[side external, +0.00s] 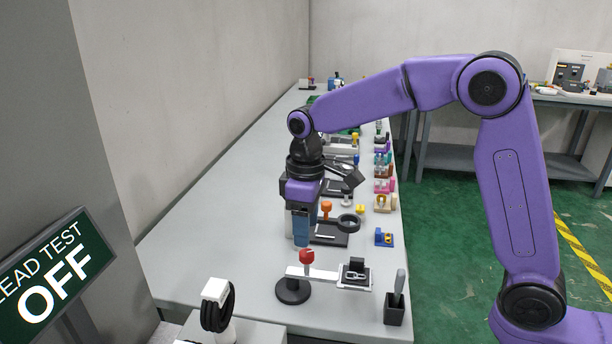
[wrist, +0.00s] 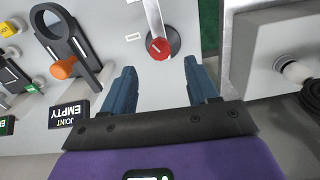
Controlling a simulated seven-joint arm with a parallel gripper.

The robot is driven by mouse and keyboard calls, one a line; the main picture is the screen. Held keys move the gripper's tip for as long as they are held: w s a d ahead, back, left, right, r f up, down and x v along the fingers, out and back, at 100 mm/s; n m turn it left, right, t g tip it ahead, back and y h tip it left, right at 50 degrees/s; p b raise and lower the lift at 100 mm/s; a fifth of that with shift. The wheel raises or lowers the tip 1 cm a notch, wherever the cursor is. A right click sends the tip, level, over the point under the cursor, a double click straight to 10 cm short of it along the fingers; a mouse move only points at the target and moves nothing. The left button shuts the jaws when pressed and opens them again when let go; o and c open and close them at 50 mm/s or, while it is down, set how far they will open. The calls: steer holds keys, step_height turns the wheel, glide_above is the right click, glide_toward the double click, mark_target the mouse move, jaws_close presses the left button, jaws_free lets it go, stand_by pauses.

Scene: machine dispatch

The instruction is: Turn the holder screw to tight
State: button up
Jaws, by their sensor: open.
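A red knob (side external: 306,256) tops a round black base (side external: 292,291) with a pale flat arm; it looks like the holder screw. In the wrist view the red knob (wrist: 159,48) has a white line on its top. My gripper (side external: 301,244) points down, open and empty, a little above the bench and behind the knob. In the wrist view my gripper (wrist: 160,66) has its blue fingers spread, with the knob just beyond the fingertips, centred between them. The pale arm leads to a black clamp-like holder (side external: 356,270).
A black ring stand (wrist: 55,30) with an orange knob (wrist: 64,67) stands nearby. A black cup (side external: 395,309) with a tool stands at the bench's front right. A "LEAD TEST OFF" sign (side external: 50,270) is at left. The bench's left side is clear.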

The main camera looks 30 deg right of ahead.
mark_target(307, 252)
step_height(307, 252, up, 11)
steer(key=shift+r, duration=0.2)
steer(key=shift+d, duration=0.1)
stand_by(0.5)
step_height(307, 252, down, 17)
steer(key=shift+f, duration=0.2)
stand_by(0.4)
steer(key=c, duration=1)
steer(key=shift+c, duration=0.2)
